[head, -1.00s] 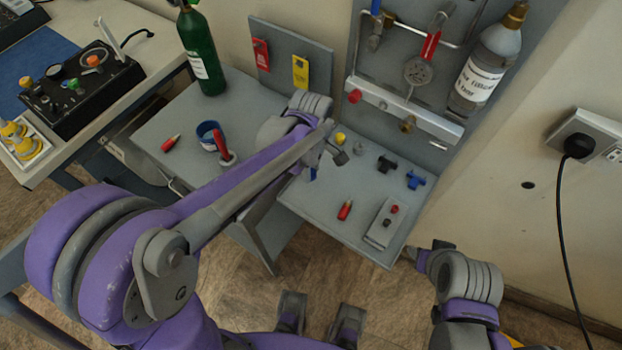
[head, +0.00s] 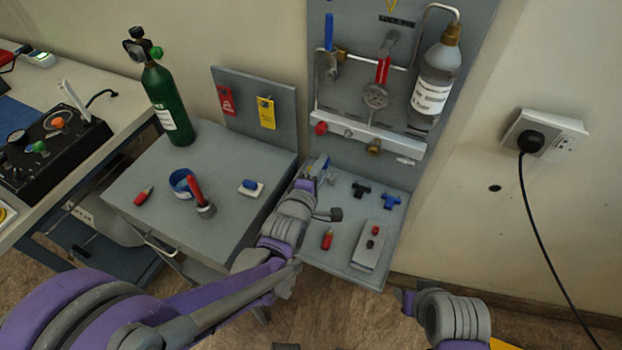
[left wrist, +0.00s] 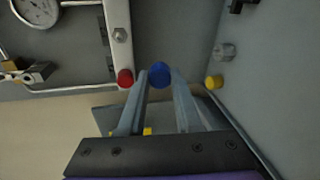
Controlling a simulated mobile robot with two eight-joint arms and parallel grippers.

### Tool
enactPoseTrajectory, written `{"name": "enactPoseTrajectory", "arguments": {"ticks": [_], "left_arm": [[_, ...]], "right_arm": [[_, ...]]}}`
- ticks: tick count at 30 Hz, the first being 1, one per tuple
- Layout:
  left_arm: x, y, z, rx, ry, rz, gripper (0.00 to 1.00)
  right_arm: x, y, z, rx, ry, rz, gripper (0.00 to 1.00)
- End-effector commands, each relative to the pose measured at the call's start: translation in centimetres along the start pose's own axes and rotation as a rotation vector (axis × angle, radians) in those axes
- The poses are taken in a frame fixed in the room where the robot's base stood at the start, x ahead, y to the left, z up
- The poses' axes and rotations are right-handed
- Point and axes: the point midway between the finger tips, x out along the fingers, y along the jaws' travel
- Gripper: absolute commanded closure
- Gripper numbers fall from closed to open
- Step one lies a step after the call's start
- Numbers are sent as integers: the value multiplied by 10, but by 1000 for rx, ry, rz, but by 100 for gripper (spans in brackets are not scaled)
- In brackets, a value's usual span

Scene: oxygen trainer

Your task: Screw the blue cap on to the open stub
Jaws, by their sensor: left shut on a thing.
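My left gripper (left wrist: 160,78) is shut on the blue cap (left wrist: 160,74), which shows between its fingertips in the left wrist view. In the head view this gripper (head: 324,168) is above the back of the right-hand shelf, just below the manifold bar (head: 362,136). The bar carries a red cap (head: 320,128) at its left end and a bare grey stub (head: 348,133) beside it. The left wrist view shows the red cap (left wrist: 125,78) near the held cap and the grey stub (left wrist: 119,35) farther along. My right gripper (head: 405,298) is low at the right; its jaw opening is unclear.
A yellow cap (left wrist: 213,82) lies near my left gripper. A gauge (head: 375,96) and bottle (head: 437,80) are above the bar.

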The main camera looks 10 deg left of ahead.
Motion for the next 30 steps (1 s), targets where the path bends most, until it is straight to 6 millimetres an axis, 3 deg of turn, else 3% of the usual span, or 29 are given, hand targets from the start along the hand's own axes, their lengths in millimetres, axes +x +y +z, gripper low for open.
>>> {"name": "enactPoseTrajectory", "arguments": {"ticks": [9,16,30], "left_arm": [[-6,13,10,6,-29,79,100],[-21,34,28,9,-85,191,100],[-23,36,29,3,-93,201,100]], "right_arm": [[1,0,1,0,0,0,50],[3,0,2,0,-1,0,50],[6,0,4,0,-2,0,50]]}}
